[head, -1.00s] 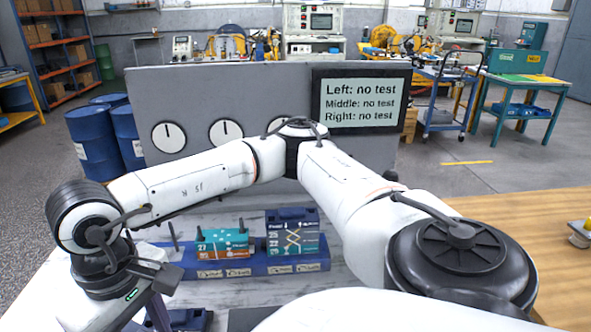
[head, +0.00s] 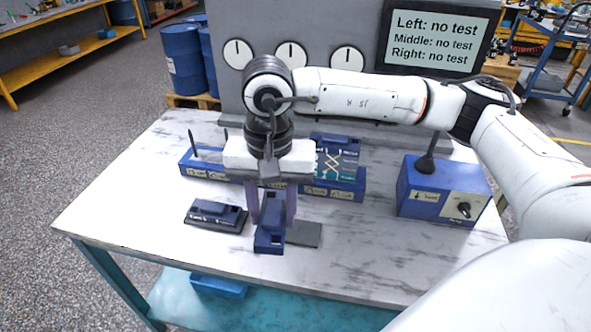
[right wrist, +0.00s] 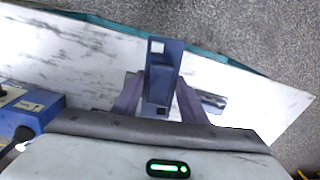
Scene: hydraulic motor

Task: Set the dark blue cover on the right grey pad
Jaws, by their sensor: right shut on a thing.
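My right gripper (head: 271,207) points down over the front of the marble table and is shut on a dark blue cover (head: 269,238). The cover lies lengthwise between the two purple-grey fingers, also in the right wrist view (right wrist: 163,75). The right grey pad (head: 305,234) is a flat dark grey plate showing just right of the held cover, which hides its left part. Whether cover and pad touch, I cannot tell. A second dark blue cover (head: 215,212) sits on a dark base to the left, apart from the gripper. My left gripper is out of view.
A blue rack (head: 333,187) with labelled modules stands behind the gripper, partly hidden by it. A blue control box (head: 440,190) with a black knob stands at the right. A grey panel with dials and a screen (head: 437,40) is at the back. The front left tabletop is clear.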

